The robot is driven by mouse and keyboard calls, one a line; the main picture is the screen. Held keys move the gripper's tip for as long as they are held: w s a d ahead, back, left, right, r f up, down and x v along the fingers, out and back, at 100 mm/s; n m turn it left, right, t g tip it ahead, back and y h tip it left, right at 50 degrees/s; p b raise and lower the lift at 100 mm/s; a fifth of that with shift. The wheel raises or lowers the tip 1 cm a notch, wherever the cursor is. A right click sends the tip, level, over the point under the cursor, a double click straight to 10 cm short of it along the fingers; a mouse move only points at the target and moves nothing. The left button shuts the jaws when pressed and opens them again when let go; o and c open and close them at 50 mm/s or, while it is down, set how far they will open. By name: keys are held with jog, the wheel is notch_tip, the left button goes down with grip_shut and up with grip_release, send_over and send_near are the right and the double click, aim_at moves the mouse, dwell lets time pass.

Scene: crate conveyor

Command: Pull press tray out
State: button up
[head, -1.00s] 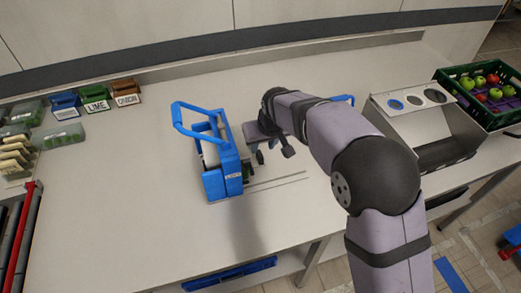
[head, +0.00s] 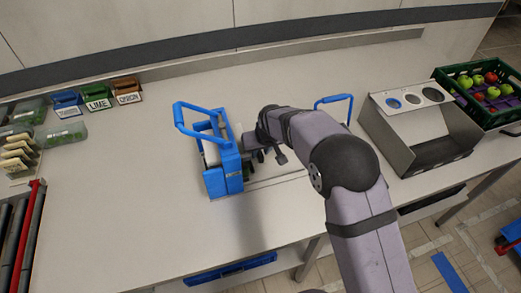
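The press (head: 226,158) is a blue and grey machine with a raised blue handle, standing in the middle of the counter. Its tray is not clearly visible; a pale flat strip (head: 290,177) lies on the counter at the press's right side. My gripper (head: 262,155) is close to the right side of the press, fingers pointing down and toward it. Dark finger parts show, but the gap between them is too small to read. I cannot tell whether it touches the tray. A second blue handle (head: 334,99) stands behind my arm, its lower part partly hidden.
A metal sorting box with round holes (head: 405,98) stands at the right, with a green crate (head: 500,116) of apples beyond it. Small labelled bins (head: 97,98) and clear containers (head: 65,136) stand at the left. The counter left of the press is clear.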

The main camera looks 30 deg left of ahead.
grip_shut()
jog(key=shift+d, duration=0.1)
jog(key=w+d+b, duration=0.3)
jog(key=w+d, duration=0.9)
jog(key=shift+w, duration=0.15)
jog(key=shift+d+r, duration=0.1)
jog(key=shift+o, duration=1.9)
grip_release()
jog(key=shift+w, duration=0.1)
